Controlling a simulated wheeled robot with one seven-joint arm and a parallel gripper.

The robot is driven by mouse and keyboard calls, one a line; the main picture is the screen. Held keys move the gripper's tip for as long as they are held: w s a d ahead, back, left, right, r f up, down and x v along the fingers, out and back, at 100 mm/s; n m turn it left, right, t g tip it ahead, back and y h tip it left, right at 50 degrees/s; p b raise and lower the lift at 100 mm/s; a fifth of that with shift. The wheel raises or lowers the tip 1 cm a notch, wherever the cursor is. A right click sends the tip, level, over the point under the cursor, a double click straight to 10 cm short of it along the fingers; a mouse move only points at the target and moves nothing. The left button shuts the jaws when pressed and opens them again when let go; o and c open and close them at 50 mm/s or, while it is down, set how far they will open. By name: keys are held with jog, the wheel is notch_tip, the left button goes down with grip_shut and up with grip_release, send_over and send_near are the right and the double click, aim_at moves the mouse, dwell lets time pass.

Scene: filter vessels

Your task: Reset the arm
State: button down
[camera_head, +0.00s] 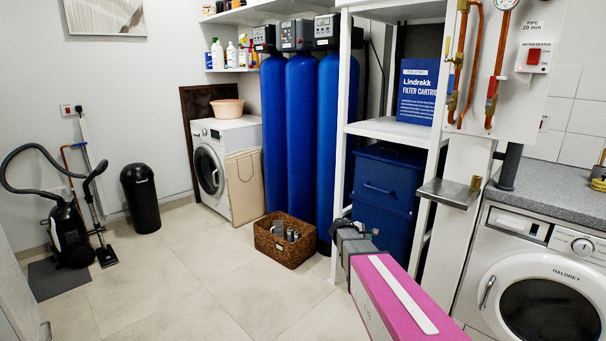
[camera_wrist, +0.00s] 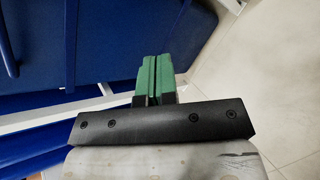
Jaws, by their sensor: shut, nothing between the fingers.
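My gripper (camera_wrist: 155,68) shows in the wrist view with its two green fingers together and nothing between them. In the head view my arm extends in from the lower right, and its end is in front of the white shelf unit, near the blue storage bins (camera_head: 384,188). The fingers are too small to make out clearly there. In the wrist view a blue bin surface (camera_wrist: 100,35) is beyond and to the left of the fingers. I cannot tell the exact gap between them.
White shelf posts (camera_head: 343,120) stand close to my arm. A wicker basket (camera_head: 268,243) with several grey items sits by three tall blue vessels (camera_head: 301,130). A washing machine (camera_head: 535,275) is at right. Open tiled floor (camera_head: 190,280) lies left of the basket.

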jog(key=s+a+f+m+g+y, duration=0.1)
jog(key=s+a+m+g+y, duration=0.1)
jog(key=s+m, duration=0.3)
jog(key=s+a+f+m+g+y, duration=0.1)
jog(key=s+a+m+y, duration=0.3)
jog(key=s, duration=1)
jog(key=s+a+f+m+g+y, duration=0.2)
jog(key=s+m+y, duration=0.2)
jog(key=s, duration=0.5)
jog(key=shift+s+a+f+m+g, duration=0.15)
jog(key=shift+a+m+g, duration=0.2)
jog(key=shift+m, duration=0.45)
